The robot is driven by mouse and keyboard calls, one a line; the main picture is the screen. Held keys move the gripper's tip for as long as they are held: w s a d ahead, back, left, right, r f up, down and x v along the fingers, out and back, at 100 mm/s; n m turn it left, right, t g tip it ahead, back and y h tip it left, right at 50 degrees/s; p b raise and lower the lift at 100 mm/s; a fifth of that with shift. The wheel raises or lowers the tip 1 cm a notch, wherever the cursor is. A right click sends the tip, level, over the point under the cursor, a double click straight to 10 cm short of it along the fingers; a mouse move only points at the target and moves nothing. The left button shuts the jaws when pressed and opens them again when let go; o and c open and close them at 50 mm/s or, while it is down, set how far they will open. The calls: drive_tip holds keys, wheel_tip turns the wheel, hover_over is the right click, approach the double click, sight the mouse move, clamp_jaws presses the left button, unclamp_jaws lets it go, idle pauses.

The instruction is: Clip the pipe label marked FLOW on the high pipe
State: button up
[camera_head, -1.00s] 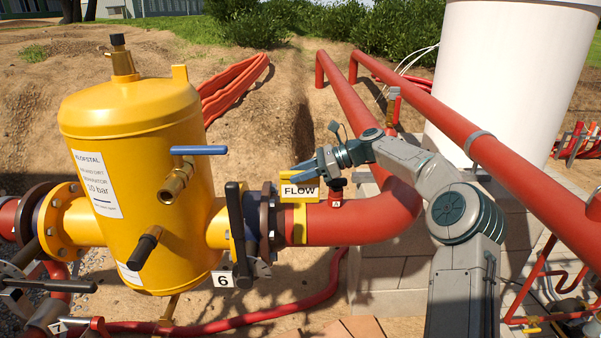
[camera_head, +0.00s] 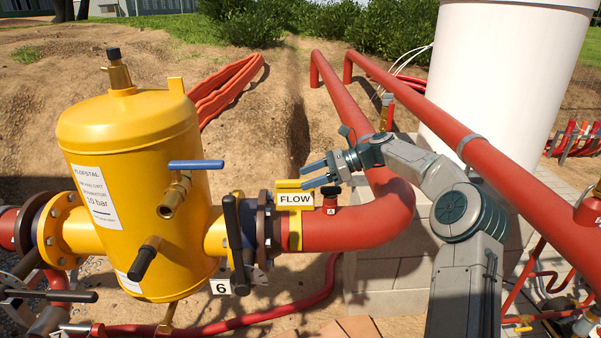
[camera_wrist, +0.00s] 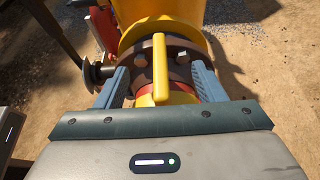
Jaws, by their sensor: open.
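The yellow pipe label marked FLOW (camera_head: 295,199) is on the red pipe (camera_head: 350,229), just right of the brown flange, with its yellow band around the pipe and its sign face toward the head camera. My gripper (camera_head: 308,175) is open, just above and right of the label, with its blue fingers pointing left. In the wrist view the label's yellow upright part (camera_wrist: 160,70) stands between the two open fingers (camera_wrist: 158,90), apart from both. The band's far side is hidden.
A yellow tank (camera_head: 135,190) with a blue-handled valve (camera_head: 196,164) stands to the left. A black lever (camera_head: 234,230) and a small valve marked A (camera_head: 331,198) flank the label. A second red pipe (camera_head: 480,155) runs at the right.

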drive_tip(key=shift+d+r, duration=0.2)
drive_tip(key=shift+d, duration=0.35)
drive_tip(key=shift+d+r, duration=0.3)
drive_tip(key=shift+d, duration=0.35)
drive_tip(key=shift+d+b, duration=0.1)
drive_tip(key=shift+b, duration=0.2)
